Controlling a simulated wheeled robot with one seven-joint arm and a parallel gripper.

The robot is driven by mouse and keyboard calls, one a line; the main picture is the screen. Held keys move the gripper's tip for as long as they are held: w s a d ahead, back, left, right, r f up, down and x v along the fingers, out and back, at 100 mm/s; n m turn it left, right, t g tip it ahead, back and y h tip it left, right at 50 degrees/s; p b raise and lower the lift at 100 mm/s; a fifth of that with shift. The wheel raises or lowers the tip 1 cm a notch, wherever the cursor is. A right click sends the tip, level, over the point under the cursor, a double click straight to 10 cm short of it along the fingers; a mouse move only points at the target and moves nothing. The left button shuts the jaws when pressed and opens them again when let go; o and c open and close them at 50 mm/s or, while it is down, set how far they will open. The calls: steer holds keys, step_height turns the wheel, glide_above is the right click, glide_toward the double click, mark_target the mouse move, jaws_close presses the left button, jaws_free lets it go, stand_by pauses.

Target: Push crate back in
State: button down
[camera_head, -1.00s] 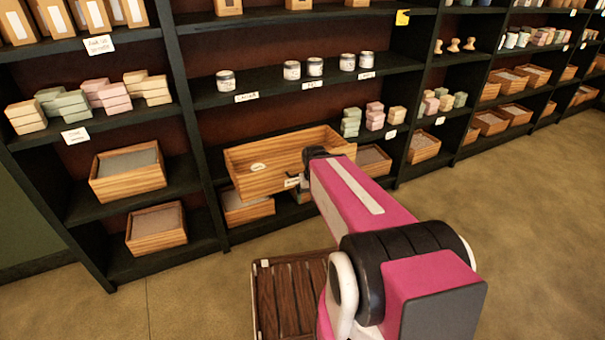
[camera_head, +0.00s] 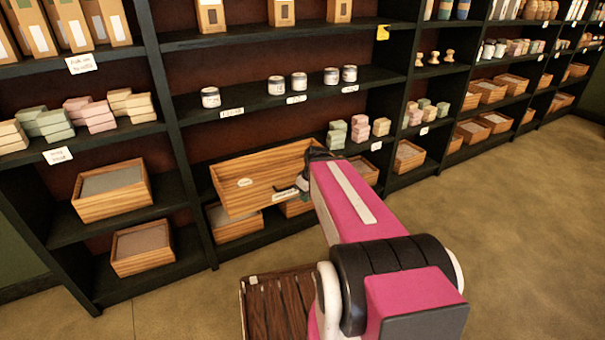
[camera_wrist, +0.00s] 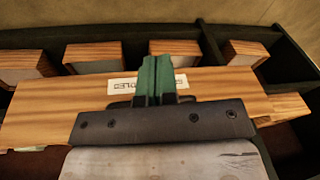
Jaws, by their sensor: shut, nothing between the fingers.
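The large open wooden crate (camera_head: 262,200) sits at the middle shelf bay in the head view, its front sticking out beyond the shelf's front edge. It looks empty inside and carries white labels on its front. In the wrist view, its wooden front board (camera_wrist: 50,112) spans the picture. My gripper (camera_wrist: 160,75) has its green fingers together, with nothing between them, in front of a white label on the board. I cannot tell whether the fingertips touch it. In the head view my arm hides the crate's right front part and most of the gripper.
Smaller filled crates (camera_head: 235,222) stand below. Pastel blocks (camera_head: 360,130) sit to the right of the crate, and small jars (camera_head: 298,82) on the shelf above. A dark upright (camera_head: 185,165) stands to the left. A dark slatted wooden surface (camera_head: 270,308) is low in front; the floor at right is clear.

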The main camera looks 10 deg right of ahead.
steer(key=w+d+r+n+t+y, duration=0.35)
steer(key=d+r+n, duration=0.55)
steer(key=n, duration=0.4)
steer(key=shift+n, duration=0.3)
steer(key=w+a+f, duration=0.6)
steer(key=shift+w+a+f, duration=0.1)
steer(key=shift+w+a, duration=0.2)
steer(key=shift+w, duration=0.1)
steer(key=shift+w+a, duration=0.2)
steer(key=shift+w, duration=0.25)
steer(key=w+a, duration=0.2)
steer(key=w, duration=0.8)
steer(key=w+a, duration=0.3)
steer(key=w, duration=0.7)
steer(key=shift+w+a, duration=0.2)
steer(key=shift+w, duration=0.15)
steer(key=shift+a, duration=0.1)
